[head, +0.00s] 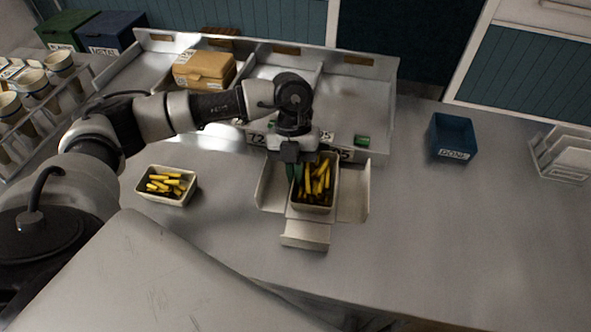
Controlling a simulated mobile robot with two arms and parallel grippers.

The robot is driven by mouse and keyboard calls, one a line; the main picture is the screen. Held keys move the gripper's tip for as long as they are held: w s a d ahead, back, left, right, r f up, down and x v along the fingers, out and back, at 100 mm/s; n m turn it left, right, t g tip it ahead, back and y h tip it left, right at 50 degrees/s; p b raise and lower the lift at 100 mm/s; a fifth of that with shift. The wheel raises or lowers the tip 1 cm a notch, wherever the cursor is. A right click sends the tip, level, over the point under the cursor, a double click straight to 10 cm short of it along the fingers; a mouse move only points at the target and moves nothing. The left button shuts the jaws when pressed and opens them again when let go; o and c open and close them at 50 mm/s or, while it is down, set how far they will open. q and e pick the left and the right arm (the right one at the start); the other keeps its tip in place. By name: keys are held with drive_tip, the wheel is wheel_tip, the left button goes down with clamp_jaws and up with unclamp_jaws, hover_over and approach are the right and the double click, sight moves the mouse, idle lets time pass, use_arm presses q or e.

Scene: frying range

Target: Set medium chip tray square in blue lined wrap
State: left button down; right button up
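A chip tray (328,205) full of yellow chips sits at the middle of the counter, within an opened wrap (352,190) with pale flaps spread left, right and toward the front. I see no clear blue on the wrap, as the tray covers its middle. My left gripper (294,174) points down at the tray's left back edge, its dark green fingers close together by the wall there. Whether they pinch the wall cannot be made out. A smaller chip tray (169,201) with chips stands apart to the left. My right gripper is out of view.
A metal rack with dividers (345,85) runs along the back, holding a brown box (203,69). A blue bin (452,138) and a white slotted holder (566,152) stand at right. A cup rack (45,125) is at far left. The right front counter is clear.

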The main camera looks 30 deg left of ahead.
use_arm(q)
drive_tip(key=shift+s+f, duration=0.1)
drive_tip(key=shift+f, duration=0.25)
drive_tip(key=c, duration=1.8)
unclamp_jaws()
drive_tip(key=o, duration=0.4)
drive_tip(key=shift+s+f, duration=0.1)
drive_tip(key=shift+s, duration=0.05)
drive_tip(key=shift+o, duration=0.2)
drive_tip(key=shift+r, duration=0.25)
drive_tip(key=shift+r+p, duration=0.5)
drive_tip(key=b+v, duration=0.3)
drive_tip(key=v, duration=0.9)
drive_tip(key=shift+w, duration=0.35)
